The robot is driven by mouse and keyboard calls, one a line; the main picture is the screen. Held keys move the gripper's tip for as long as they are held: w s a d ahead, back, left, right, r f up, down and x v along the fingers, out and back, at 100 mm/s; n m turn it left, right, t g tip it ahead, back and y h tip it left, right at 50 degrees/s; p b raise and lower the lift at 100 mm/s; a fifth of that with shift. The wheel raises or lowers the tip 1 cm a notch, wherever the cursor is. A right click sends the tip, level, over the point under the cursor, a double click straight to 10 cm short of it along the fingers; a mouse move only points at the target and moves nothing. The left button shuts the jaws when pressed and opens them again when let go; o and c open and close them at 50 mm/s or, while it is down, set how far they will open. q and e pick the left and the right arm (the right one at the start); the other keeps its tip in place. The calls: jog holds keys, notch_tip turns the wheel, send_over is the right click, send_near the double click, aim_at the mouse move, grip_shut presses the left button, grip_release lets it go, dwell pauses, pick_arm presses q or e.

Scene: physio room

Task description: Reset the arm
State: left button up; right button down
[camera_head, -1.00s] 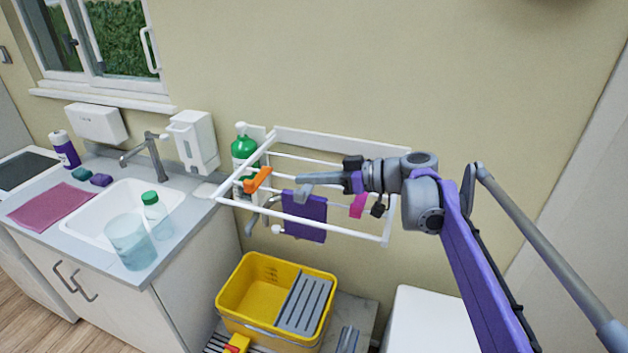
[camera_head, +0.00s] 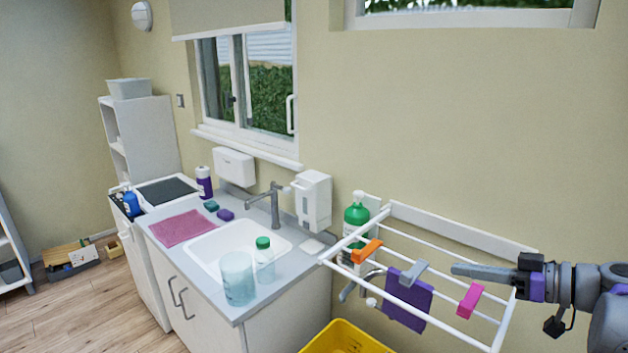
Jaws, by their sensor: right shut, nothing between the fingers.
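My right gripper (camera_head: 470,270) is at the right of the head view, at the end of my grey and purple arm. Its fingers are shut and empty, pointing left. It appears in front of or above the right part of the white wall drying rack (camera_head: 440,328). A purple cloth (camera_head: 408,302) hangs on the rack with a grey peg (camera_head: 412,274) on it. An orange peg (camera_head: 367,251) and a pink peg (camera_head: 470,300) are also on the rack. The fingertips are apart from the grey peg in the picture. My left gripper is not in view.
A counter with a sink (camera_head: 210,257) stands left of the rack, holding a clear tub (camera_head: 238,279), a green-capped bottle (camera_head: 264,260) and a pink cloth (camera_head: 183,228). A green bottle (camera_head: 355,215) stands behind the rack. Open floor lies at left.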

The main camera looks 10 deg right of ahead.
jog(key=s+a+f+m+g+h, duration=0.2)
jog(key=s+a+f+g, duration=0.1)
jog(key=a+f, duration=0.5)
jog(key=s+a+f+m+g+h, duration=0.2)
jog(key=s+a+f, duration=0.3)
jog(key=f, duration=0.4)
jog(key=s+a+f+m+h, duration=0.2)
jog(key=s+f+h, duration=0.4)
jog(key=f, duration=0.5)
jog(key=shift+s+a+f, duration=0.4)
jog(key=shift+s+a, duration=0.05)
jog(key=shift+s, duration=0.25)
